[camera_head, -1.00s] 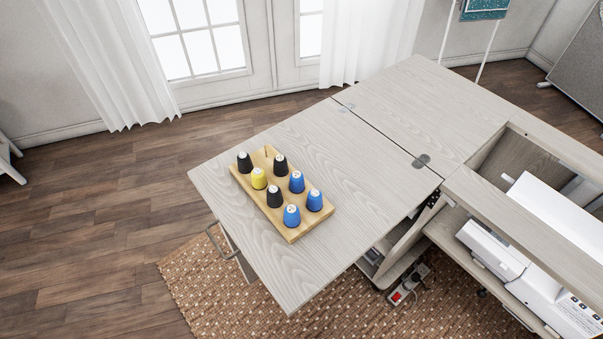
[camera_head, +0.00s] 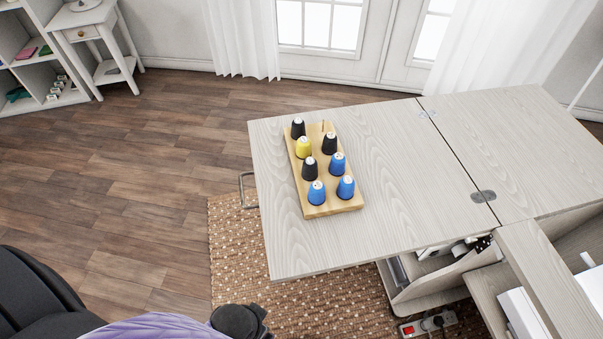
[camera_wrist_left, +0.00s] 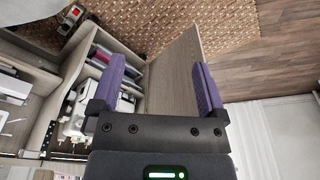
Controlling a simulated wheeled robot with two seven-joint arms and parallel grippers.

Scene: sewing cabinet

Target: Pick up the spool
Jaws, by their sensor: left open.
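Several thread spools stand upright on a wooden spool board (camera_head: 323,205) on the cabinet's extended leaf in the head view. They include a yellow spool (camera_head: 303,148), black spools such as the one at the far left corner (camera_head: 298,129), and blue spools such as the one at the near right (camera_head: 346,188). My left gripper (camera_wrist_left: 160,75) shows in the left wrist view with its two purple fingers wide apart and nothing between them. No spool shows in that view. My right gripper is not in view.
The wooden leaf (camera_head: 400,215) has free room right of the board. A power strip (camera_head: 428,325) lies on the woven rug (camera_head: 235,250) below. A metal handle (camera_head: 243,190) sticks out at the leaf's left side. A white side table (camera_head: 105,45) stands far left.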

